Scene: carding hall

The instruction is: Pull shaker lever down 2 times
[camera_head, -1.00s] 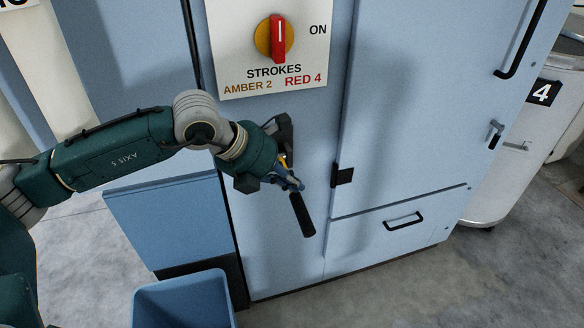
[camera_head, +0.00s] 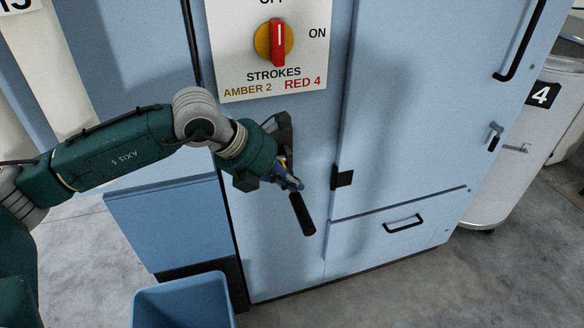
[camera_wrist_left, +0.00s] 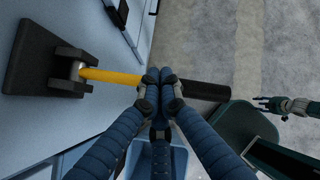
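The shaker lever has a yellow shaft (camera_wrist_left: 112,76) and a black grip (camera_head: 302,214). It comes out of a dark bracket (camera_head: 285,130) on the light blue machine front and points down and outward in the head view. My left gripper (camera_head: 293,184) is on the lever between bracket and grip. In the left wrist view its blue fingers (camera_wrist_left: 159,85) are closed together across the shaft beside the black grip (camera_wrist_left: 205,90). The fingers hide that part of the shaft. My right gripper (camera_wrist_left: 268,106) shows small at the right of the wrist view, fingers apart and apparently empty.
A panel (camera_head: 225,50) above the lever carries a red and yellow switch (camera_head: 276,42) and the text STROKES, AMBER 2, RED 4. A blue bin (camera_head: 185,300) stands on the floor below. A cabinet door (camera_head: 420,100) is right of the lever, and a pale drum marked 4 (camera_head: 500,190) beyond.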

